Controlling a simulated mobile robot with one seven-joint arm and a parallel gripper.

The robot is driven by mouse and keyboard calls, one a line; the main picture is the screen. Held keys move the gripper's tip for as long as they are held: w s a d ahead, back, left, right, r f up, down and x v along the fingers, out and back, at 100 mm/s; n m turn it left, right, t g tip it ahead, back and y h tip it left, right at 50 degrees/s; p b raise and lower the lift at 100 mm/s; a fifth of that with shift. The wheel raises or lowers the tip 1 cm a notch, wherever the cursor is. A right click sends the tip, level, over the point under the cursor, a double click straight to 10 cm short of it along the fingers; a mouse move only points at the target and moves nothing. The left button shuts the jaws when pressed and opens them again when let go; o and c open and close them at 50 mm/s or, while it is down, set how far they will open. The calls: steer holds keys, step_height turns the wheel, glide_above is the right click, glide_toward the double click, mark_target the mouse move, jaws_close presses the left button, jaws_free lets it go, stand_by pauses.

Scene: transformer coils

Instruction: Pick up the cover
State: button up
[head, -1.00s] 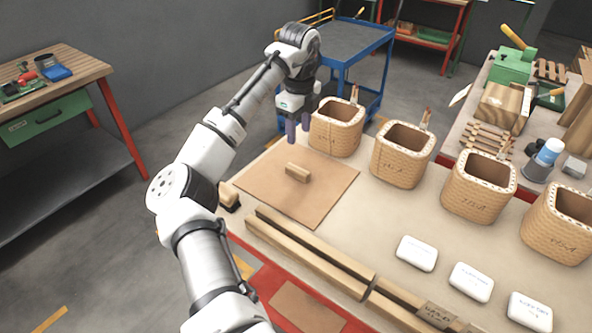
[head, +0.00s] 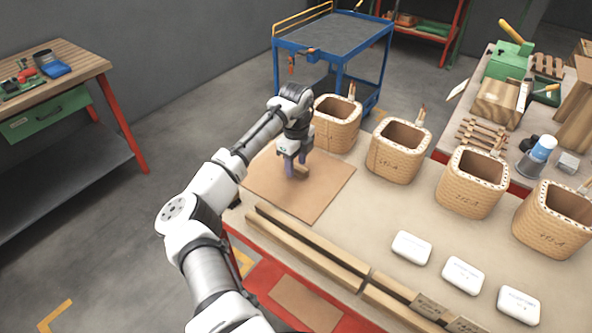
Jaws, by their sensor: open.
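The cover (head: 318,196) is a flat brown board lying on the workbench, with a small wooden block handle (head: 301,172) on its middle. My gripper (head: 293,170) is down at the handle, pointing downward, with its fingers open on either side of it as far as I can see. The fingers and wrist hide much of the handle. I cannot tell whether the fingers touch it.
Several woven coil boxes (head: 398,150) stand in a row behind and right of the cover. Wooden rails (head: 305,246) run along the bench's front. White packs (head: 411,247) lie to the right. A blue cart (head: 332,45) stands behind.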

steer(key=shift+f, duration=0.15)
steer(key=c, duration=1)
steer(key=shift+r, duration=0.2)
